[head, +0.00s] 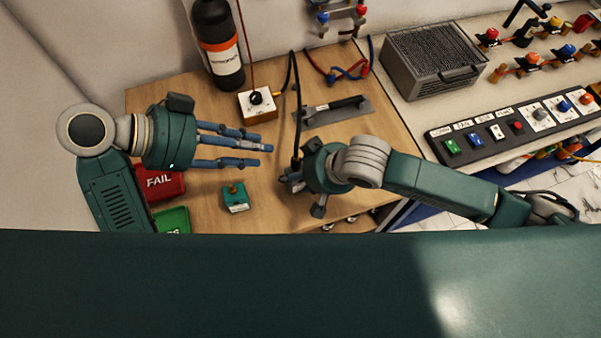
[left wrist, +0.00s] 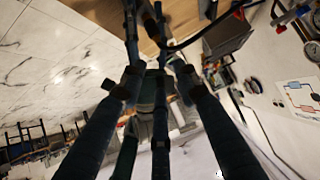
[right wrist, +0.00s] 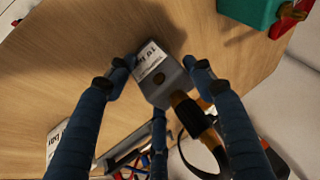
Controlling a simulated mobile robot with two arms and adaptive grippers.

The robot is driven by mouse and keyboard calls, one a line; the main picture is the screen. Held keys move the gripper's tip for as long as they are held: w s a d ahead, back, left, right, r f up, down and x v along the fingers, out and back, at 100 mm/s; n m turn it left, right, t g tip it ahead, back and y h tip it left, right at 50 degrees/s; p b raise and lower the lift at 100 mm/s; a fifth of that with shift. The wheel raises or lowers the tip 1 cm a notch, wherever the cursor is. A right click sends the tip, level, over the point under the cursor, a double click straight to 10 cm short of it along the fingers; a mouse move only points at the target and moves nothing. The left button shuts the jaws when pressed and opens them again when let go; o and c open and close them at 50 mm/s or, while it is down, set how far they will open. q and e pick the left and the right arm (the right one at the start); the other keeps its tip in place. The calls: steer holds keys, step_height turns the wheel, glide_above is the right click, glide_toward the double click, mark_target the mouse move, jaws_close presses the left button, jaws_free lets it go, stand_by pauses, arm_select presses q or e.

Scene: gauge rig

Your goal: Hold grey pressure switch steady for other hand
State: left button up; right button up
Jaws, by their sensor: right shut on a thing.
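The grey pressure switch (right wrist: 160,72), a small grey block with a white label, is held between the fingers of my right gripper (right wrist: 158,82). In the right wrist view, a brass fitting (right wrist: 181,99) shows at its lower edge, with a black hose end (right wrist: 203,124) against it; I cannot tell if they are joined. In the head view, my right gripper (head: 296,185) is over the wooden bench, and its own hand mostly hides the switch. My left gripper (head: 262,148) has its fingers extended and apart, empty, to the left of the right gripper and above the bench.
A teal block with a brass top (head: 235,204) stands on the wooden bench (head: 205,205). Red (head: 163,184) and green (head: 172,219) trays lie at left. Behind are a white knob box (head: 256,112), a black hose (head: 297,110), a grey plate (head: 350,113) and a black bottle (head: 218,70).

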arm_select(q)
steer(key=shift+c, duration=0.3)
step_height(320, 180, up, 5)
steer(key=m+g, duration=0.2)
steer(key=m, duration=0.3)
glide_above(295, 157)
steer(key=s+a, duration=0.2)
steer(key=d+m+g+y, duration=0.1)
steer(key=d+m+y, duration=0.2)
steer(key=d+m, duration=0.15)
steer(key=f+m+y, duration=0.1)
steer(key=f, duration=0.3)
steer(key=w+a+f+m+y, duration=0.1)
steer(key=f+y, duration=0.1)
steer(key=f, duration=0.3)
steer(key=w+a+f+m+y, duration=0.1)
steer(key=f, duration=0.4)
steer(key=shift+a+f+y, duration=0.25)
steer(key=shift+y, duration=0.15)
steer(key=shift+d, duration=0.1)
jaws_close()
